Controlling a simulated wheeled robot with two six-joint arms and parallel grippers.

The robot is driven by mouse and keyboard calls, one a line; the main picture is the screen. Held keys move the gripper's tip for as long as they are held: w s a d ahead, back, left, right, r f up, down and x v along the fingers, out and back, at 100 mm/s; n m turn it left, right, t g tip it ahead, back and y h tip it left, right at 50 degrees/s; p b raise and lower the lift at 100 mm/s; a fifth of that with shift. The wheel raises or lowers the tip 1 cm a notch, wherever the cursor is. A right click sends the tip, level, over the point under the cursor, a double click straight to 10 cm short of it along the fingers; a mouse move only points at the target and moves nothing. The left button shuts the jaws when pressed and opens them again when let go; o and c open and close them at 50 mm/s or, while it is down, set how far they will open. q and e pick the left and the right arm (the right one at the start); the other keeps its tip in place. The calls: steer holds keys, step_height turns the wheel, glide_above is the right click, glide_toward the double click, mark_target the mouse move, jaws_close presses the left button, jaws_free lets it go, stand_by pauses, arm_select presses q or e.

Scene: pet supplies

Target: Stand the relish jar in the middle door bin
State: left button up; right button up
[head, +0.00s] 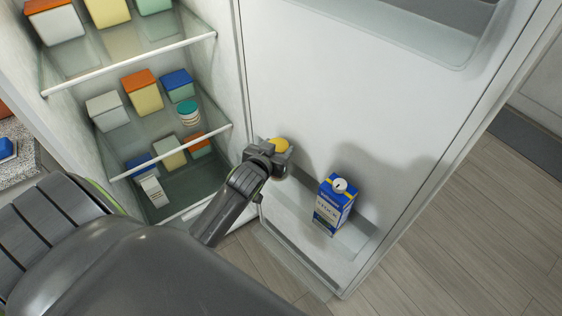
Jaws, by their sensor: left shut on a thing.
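My left gripper (268,153) is shut on a jar with a round yellow lid (279,145), which I take to be the relish jar. The gripper hides most of the jar's body. It is held up near the hinge side of the open fridge door (335,95), above and to the left of a door bin (368,228). That bin holds a blue and yellow stock carton (335,203), standing upright. Another door bin (440,45) shows higher on the door. I cannot tell for sure which is the middle bin. My right gripper is not in view.
Fridge shelves (72,82) at left hold several boxes and a teal-lidded tub (188,113). The bin has some free room on either side of the carton. Wooden floor (465,235) lies beyond the door. A counter (18,150) shows at far left.

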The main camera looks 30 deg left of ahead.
arm_select(q)
steer(key=shift+w+f, duration=0.15)
steer(key=shift+f, duration=1.9)
steer(key=o, duration=1.7)
steer(key=shift+f, duration=0.15)
steer(key=shift+c, duration=0.2)
steer(key=shift+r, duration=0.2)
steer(key=shift+s, duration=0.35)
steer(key=v, duration=1.1)
steer(key=shift+s+b, duration=0.25)
steer(key=shift+b, duration=0.05)
